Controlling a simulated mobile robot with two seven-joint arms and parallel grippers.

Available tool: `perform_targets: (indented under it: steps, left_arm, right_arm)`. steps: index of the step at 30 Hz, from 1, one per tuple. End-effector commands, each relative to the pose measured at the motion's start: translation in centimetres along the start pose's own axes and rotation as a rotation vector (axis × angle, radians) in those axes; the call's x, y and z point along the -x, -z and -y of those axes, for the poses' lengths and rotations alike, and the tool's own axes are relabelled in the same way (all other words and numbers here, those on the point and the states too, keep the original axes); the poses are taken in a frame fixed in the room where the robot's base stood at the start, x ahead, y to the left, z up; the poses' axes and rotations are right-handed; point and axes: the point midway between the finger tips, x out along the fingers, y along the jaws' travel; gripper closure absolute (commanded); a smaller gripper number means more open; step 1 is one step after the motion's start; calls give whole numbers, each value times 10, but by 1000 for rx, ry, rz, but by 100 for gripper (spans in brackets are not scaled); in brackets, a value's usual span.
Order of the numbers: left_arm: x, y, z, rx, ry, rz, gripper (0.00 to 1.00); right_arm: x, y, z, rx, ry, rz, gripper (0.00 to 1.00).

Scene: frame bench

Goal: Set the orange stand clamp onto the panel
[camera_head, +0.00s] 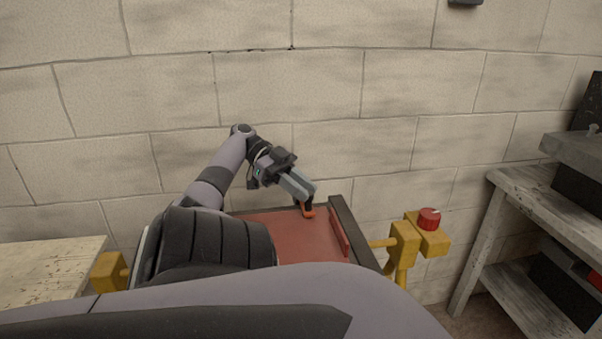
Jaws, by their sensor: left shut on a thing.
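My left gripper (307,199) reaches in from the left and points down and right over the reddish panel (275,226). It is shut on the small orange stand clamp (309,213), which shows just below the fingertips near the panel's far right corner. I cannot tell whether the clamp touches the panel. Most of the clamp is hidden by the fingers. My right gripper does not show.
A dark rail (355,233) edges the panel on the right. A yellow stand (403,243) with a red knob (429,218) is beyond it. A wooden table (50,262) is at left, a grey shelf (546,200) at right. A block wall is behind.

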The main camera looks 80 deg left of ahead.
Motion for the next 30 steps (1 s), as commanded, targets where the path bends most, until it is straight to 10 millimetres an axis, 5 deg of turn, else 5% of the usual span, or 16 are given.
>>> perform_targets:
  steps: [13, 14, 16, 30]
  left_arm:
    - [0, -2, -2, 0, -15, 1, 100]
    - [0, -2, -2, 0, -15, 1, 72]
    - [0, -2, -2, 0, -14, 1, 50]
    - [7, -1, -1, -2, -12, 2, 50]
  right_arm:
    - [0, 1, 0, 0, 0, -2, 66]
    - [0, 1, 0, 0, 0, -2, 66]
    - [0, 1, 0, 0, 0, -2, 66]
    - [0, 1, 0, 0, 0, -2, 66]
